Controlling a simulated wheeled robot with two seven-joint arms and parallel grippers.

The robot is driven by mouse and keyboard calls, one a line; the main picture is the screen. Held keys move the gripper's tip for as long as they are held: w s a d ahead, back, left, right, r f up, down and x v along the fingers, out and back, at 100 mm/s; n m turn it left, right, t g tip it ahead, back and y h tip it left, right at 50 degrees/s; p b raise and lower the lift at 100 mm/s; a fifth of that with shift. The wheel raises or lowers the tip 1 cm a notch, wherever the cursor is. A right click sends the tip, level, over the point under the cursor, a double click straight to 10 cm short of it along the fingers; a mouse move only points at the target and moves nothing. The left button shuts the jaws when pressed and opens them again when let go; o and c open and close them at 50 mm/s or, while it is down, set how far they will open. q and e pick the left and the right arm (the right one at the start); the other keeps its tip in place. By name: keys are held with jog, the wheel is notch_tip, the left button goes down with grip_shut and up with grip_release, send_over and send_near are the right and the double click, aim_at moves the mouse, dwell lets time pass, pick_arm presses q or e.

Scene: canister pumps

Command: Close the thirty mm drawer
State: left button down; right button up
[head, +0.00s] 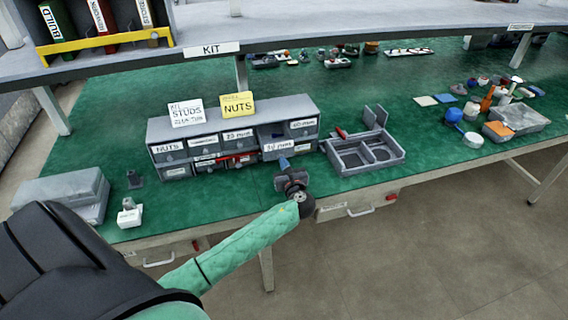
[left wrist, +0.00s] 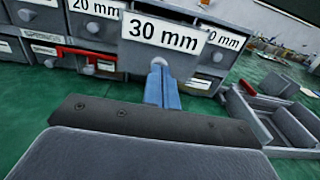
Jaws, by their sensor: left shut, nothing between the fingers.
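My right gripper is not in view.
A grey divided tray (head: 340,162) stands just right of the cabinet on the green bench top (head: 235,203). A red-railed drawer (left wrist: 80,57) shows left of the 30 mm one. Grey boxes (head: 62,190) lie at the left. A shelf (head: 300,40) hangs above.

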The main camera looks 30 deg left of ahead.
aim_at(276, 143)
pick_arm(q)
jog(key=x, duration=1)
jog(key=shift+w+a, duration=0.15)
jog(key=shift+w, duration=0.1)
jog(key=shift+w+a+r, duration=0.1)
jog(key=shift+w+a, duration=0.05)
jog(key=shift+a, duration=0.05)
jog(key=shift+r, duration=0.15)
jog(key=shift+a, duration=0.1)
